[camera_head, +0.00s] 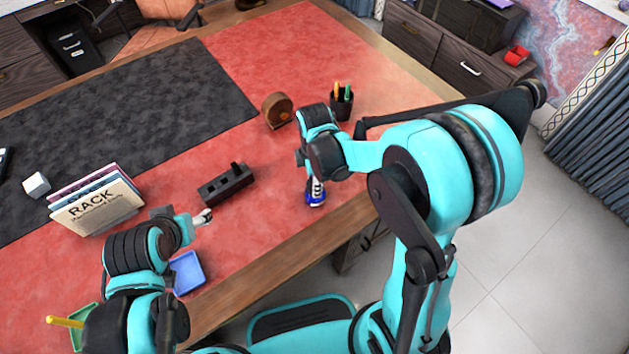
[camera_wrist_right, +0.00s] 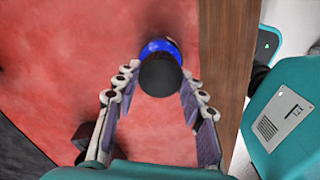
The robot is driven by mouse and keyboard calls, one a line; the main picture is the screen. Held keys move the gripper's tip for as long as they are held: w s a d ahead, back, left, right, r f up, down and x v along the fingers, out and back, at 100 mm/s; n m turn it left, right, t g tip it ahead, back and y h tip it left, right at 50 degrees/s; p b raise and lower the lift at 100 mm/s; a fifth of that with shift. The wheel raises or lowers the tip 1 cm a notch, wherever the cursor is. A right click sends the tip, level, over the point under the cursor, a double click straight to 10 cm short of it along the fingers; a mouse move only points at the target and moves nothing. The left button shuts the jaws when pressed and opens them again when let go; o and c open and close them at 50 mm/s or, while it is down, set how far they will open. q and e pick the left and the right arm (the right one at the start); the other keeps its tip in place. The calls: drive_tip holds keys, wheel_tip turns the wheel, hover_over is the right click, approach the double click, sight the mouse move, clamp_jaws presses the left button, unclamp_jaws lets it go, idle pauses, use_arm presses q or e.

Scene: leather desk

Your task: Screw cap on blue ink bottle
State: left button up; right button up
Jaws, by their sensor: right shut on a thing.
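The blue ink bottle (camera_head: 315,200) stands on the red leather desk top near the front edge, directly below my right gripper (camera_head: 314,184). In the right wrist view the blue bottle (camera_wrist_right: 160,46) shows behind a round black cap (camera_wrist_right: 160,76). My right gripper (camera_wrist_right: 152,95) has its fingers on both sides of the cap and is shut on it. Cap and bottle line up closely, but whether the cap is seated on the neck is hidden. My left gripper (camera_head: 203,217) hovers over the desk left of the bottle; its finger opening is too small to judge.
A black block with a raised post (camera_head: 226,185) lies left of the bottle. A brown round object (camera_head: 277,110) and a pen cup (camera_head: 342,106) stand behind. A blue tray (camera_head: 187,272) is near the front edge, and a file rack (camera_head: 95,207) at left.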

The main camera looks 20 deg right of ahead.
drive_tip(key=shift+f+b, duration=0.35)
idle(0.7)
drive_tip(key=o, duration=0.9)
drive_tip(key=shift+r, duration=0.1)
wheel_tip(320, 180, up, 12)
drive_tip(key=s+d+m+t, duration=0.1)
drive_tip(key=s+m+t, duration=0.1)
drive_tip(key=m, duration=0.3)
drive_tip(key=s+d+r+m+t, duration=0.1)
drive_tip(key=s+d+m+t, duration=0.1)
drive_tip(key=s+m, duration=0.2)
drive_tip(key=s+d+m+t, duration=0.1)
drive_tip(key=s+m+t, duration=0.1)
drive_tip(key=m, duration=0.4)
drive_tip(key=shift+s+d+r, duration=0.15)
drive_tip(key=shift+s+r, duration=0.05)
drive_tip(key=shift+s, duration=0.2)
drive_tip(key=shift+s+d+r, duration=0.1)
drive_tip(key=shift+s+r, duration=0.1)
drive_tip(key=shift+s, duration=0.2)
drive_tip(key=shift+s+d+f+m+t, duration=0.1)
drive_tip(key=shift+s+m+t, duration=0.15)
drive_tip(key=shift+m, duration=0.35)
drive_tip(key=shift+s+d+f+m+t, duration=0.1)
drive_tip(key=shift+m+t, duration=0.25)
drive_tip(key=shift+m, duration=0.25)
drive_tip(key=shift+c, duration=0.2)
